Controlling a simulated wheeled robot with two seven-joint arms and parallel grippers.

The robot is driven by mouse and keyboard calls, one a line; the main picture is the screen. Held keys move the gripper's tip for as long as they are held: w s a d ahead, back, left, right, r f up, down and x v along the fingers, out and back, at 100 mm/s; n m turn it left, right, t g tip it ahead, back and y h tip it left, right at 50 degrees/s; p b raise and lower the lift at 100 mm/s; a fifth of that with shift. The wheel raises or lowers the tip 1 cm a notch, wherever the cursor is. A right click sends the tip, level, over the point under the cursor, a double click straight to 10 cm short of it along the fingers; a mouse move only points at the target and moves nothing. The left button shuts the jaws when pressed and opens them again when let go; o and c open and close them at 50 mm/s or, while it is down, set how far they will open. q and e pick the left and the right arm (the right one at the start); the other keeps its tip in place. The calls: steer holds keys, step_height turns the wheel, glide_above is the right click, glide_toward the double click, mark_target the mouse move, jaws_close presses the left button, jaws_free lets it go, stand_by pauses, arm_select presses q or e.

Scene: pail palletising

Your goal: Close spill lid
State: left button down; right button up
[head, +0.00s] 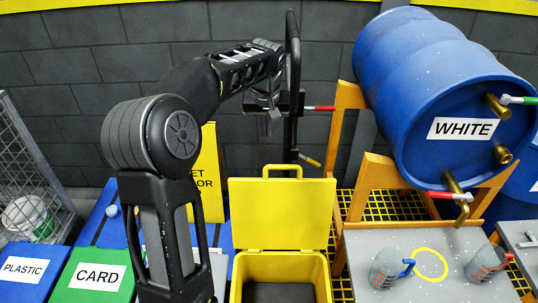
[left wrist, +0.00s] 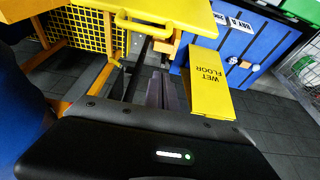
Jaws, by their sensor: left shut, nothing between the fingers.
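The yellow spill lid (head: 283,213) stands raised, about upright, at the back of the open yellow spill bin (head: 257,268). Its handle (head: 283,167) is along the top edge. The bin's dark inside shows. My left gripper (head: 265,125) is shut and empty, above and behind the lid in the head view, apart from it. In the left wrist view its dark fingers (left wrist: 165,95) are together, with the lid (left wrist: 190,14) and its handle (left wrist: 143,27) beyond them. My right gripper is not in view.
A yellow wet-floor sign (head: 212,175) stands left of the lid. Green CARD (head: 70,290) and blue PLASTIC (head: 30,285) lids are at left. A blue WHITE drum (head: 420,85) lies on an orange stand at right. Jugs (head: 385,268) stand on a grey surface. A black upright bar (head: 293,60) is near my gripper.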

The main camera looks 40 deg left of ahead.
arm_select(q)
steer(key=shift+w+f, duration=0.1)
steer(key=shift+f, duration=0.1)
step_height(320, 180, down, 9)
steer(key=p, duration=0.2)
steer(key=shift+s+d, duration=0.3)
steer(key=shift+s, duration=0.1)
steer(key=shift+f, duration=0.1)
stand_by(0.4)
